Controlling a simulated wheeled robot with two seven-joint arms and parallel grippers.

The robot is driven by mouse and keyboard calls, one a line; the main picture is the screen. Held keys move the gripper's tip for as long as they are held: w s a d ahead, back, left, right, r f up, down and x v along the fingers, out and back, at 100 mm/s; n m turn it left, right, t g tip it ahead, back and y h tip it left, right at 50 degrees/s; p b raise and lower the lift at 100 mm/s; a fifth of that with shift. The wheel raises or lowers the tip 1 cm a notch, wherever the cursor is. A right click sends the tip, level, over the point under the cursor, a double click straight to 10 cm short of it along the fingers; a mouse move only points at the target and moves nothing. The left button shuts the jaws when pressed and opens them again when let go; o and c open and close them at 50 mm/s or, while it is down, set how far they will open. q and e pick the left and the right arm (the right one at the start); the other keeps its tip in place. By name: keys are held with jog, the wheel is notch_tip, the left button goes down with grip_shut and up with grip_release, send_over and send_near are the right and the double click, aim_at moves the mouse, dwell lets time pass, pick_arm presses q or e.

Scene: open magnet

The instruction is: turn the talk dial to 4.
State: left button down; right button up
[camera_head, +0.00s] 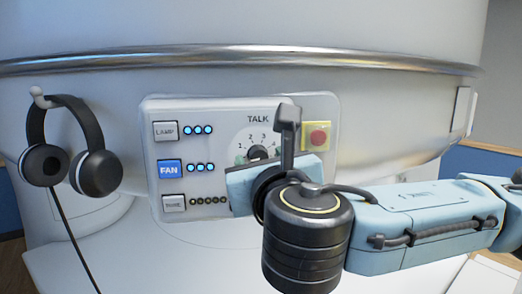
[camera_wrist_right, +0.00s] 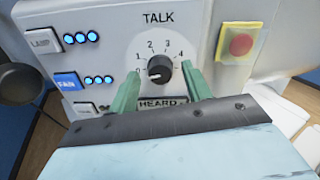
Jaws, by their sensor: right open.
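The talk dial (camera_wrist_right: 160,69) is a black round knob on a white plate marked 0 to 4, under the word TALK. A light mark on the knob seems to face the 0 at the lower left. My right gripper (camera_wrist_right: 160,74) is open, with one green finger on each side of the knob and gaps between. Whether the fingertips reach the knob's depth is unclear. In the head view the dial (camera_head: 257,152) is partly hidden by my right gripper and wrist. My left gripper is out of view.
Left of the dial are the LAMP (camera_head: 166,131), blue FAN (camera_head: 170,169) and lower grey (camera_head: 173,203) buttons with indicator dots. A red button (camera_head: 318,138) on yellow is at the right. Headphones (camera_head: 65,150) hang at the far left.

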jog(key=shift+w+a, duration=0.1)
jog(key=shift+w, duration=0.3)
jog(key=c, duration=1)
